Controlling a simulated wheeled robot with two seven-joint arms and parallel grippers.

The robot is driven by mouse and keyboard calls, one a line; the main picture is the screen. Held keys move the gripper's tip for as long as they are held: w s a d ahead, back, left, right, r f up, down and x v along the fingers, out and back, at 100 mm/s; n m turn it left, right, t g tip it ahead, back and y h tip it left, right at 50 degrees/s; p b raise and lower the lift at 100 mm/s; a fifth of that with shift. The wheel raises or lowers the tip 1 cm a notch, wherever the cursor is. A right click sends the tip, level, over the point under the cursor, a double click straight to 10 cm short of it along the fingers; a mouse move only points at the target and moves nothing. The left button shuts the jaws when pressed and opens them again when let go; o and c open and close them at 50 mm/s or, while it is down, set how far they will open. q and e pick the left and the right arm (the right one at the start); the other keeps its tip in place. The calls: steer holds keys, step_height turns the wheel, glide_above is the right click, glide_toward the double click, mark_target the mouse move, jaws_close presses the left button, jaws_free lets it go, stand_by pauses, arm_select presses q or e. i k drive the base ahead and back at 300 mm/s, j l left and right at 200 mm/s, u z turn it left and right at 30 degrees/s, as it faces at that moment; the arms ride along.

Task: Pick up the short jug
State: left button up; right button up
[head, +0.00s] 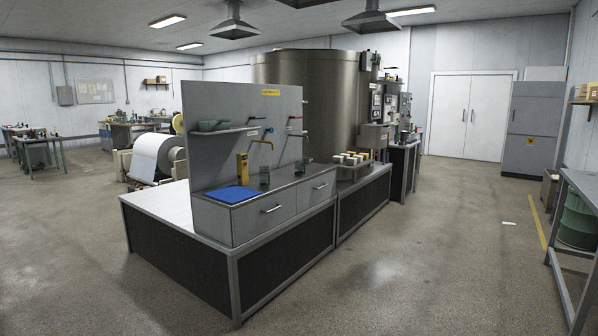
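Neither of my grippers is in the head view.
A blue mat (234,194) and a yellow upright item (242,166) are on the same counter (276,190), above two drawers. The panel's shelf (231,131) holds green bowls. A large metal tank (305,90) stands behind.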

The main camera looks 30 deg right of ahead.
mark_target(300, 167)
steer(key=i+l+z, duration=0.6)
steer(key=i, duration=0.35)
steer(key=i+l+z, duration=0.3)
steer(key=i, duration=0.25)
steer(key=i+z, duration=0.3)
steer(key=i, duration=0.2)
